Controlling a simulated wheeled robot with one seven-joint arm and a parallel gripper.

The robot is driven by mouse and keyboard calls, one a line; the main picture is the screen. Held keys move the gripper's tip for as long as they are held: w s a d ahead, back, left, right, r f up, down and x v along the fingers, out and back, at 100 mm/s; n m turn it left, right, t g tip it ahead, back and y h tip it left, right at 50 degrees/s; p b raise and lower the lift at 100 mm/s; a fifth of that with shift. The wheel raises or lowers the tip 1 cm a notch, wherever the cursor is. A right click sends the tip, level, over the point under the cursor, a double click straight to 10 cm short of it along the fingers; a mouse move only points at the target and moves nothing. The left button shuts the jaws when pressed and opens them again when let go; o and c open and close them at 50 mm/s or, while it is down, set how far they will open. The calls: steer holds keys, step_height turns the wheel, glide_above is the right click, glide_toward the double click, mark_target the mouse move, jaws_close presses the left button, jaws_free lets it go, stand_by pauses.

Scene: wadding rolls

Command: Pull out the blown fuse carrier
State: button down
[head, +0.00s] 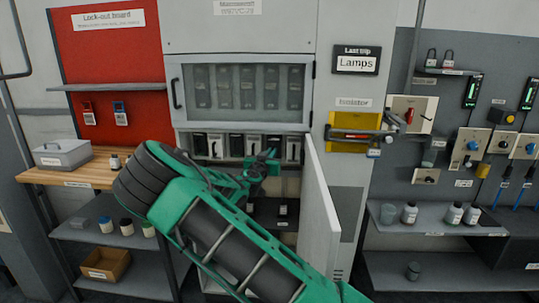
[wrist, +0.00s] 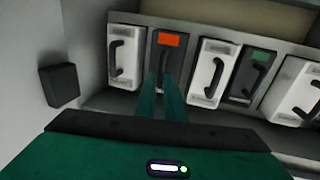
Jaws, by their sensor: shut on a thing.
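In the wrist view, a dark fuse carrier (wrist: 156,58) with an orange mark stands in the row, second from the left. My gripper (wrist: 165,88) is shut on this carrier's black handle; the fingers cover the handle's lower part. The carrier appears to be in line with its neighbours. In the head view, my gripper (head: 262,165) reaches into the open lower bay of the cabinet, at the right part of the carrier row. My arm and gripper hide much of the carrier there.
White carriers (wrist: 207,75) stand close on both sides, and a dark carrier with a green mark (wrist: 247,75) is farther right. The open cabinet door (head: 321,210) stands right of my gripper. A yellow isolator (head: 352,130) is on the panel. A wooden bench (head: 85,176) is at left.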

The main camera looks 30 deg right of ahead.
steer(key=shift+a+f, duration=0.1)
steer(key=shift+a, duration=0.1)
steer(key=c, duration=1.8)
jaws_free()
steer(key=shift+s, duration=0.1)
steer(key=shift+c, duration=0.2)
steer(key=v, duration=1)
steer(key=shift+s+a, duration=0.15)
steer(key=shift+a, duration=0.1)
